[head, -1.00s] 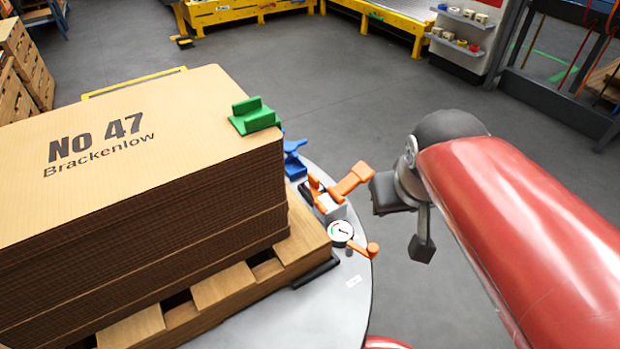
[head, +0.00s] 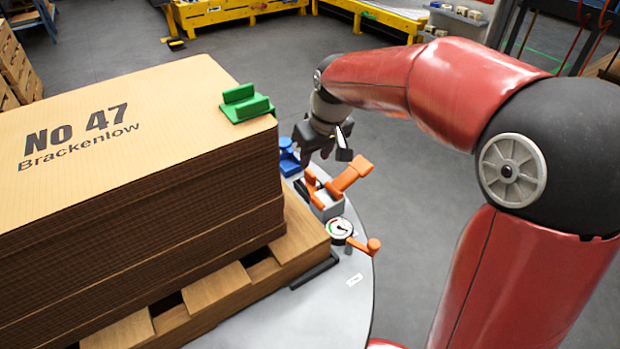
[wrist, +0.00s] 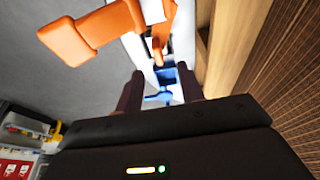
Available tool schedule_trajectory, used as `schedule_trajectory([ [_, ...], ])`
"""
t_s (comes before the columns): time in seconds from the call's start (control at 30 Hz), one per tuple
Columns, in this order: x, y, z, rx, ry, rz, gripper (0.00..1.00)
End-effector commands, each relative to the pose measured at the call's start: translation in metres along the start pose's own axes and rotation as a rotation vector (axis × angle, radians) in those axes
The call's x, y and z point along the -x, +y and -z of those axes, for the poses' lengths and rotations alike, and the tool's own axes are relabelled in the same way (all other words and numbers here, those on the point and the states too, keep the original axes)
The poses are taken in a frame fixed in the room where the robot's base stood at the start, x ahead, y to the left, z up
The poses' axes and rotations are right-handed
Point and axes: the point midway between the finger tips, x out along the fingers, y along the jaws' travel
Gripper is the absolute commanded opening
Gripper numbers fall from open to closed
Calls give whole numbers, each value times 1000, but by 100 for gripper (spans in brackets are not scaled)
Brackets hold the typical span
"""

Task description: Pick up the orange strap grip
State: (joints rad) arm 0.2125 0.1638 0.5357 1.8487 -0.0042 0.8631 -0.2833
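An orange grip-shaped piece (head: 350,177) stands angled up from a small grey block on the round grey table, right of the cardboard stack. A smaller orange part (head: 314,189) is beside it. In the wrist view the large orange piece (wrist: 85,33) fills the upper left, outside the fingers. My gripper (head: 330,150) hangs just behind and above these pieces, apart from them as far as I see. Its two dark fingers (wrist: 160,88) are spread, with nothing seen held. A blue piece (wrist: 167,80) shows beyond and between them; its depth is unclear.
The tall cardboard stack (head: 140,170) on a wooden pallet (head: 215,292) stands close on the left. A green piece (head: 245,100) lies on its corner. The blue piece (head: 289,157) is on the table. A gauge (head: 339,229) and orange lever (head: 365,245) are nearer. Floor to the right is open.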

Motion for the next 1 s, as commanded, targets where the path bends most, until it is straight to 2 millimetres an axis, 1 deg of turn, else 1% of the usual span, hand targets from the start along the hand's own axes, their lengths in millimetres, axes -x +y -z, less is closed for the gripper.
schedule_trajectory([
  [0.2,-22,0,1,4,-1,7,38],
  [0.37,-35,1,1,3,0,6,38],
  [0.47,-48,2,0,3,-1,6,38],
  [0.63,-74,3,0,3,-2,7,38],
  [0.73,-80,4,0,4,1,5,38],
  [0.9,-79,4,1,3,1,4,38],
  [0.93,-79,4,1,3,1,4,37],
  [1.0,-79,4,0,3,1,4,28],
])
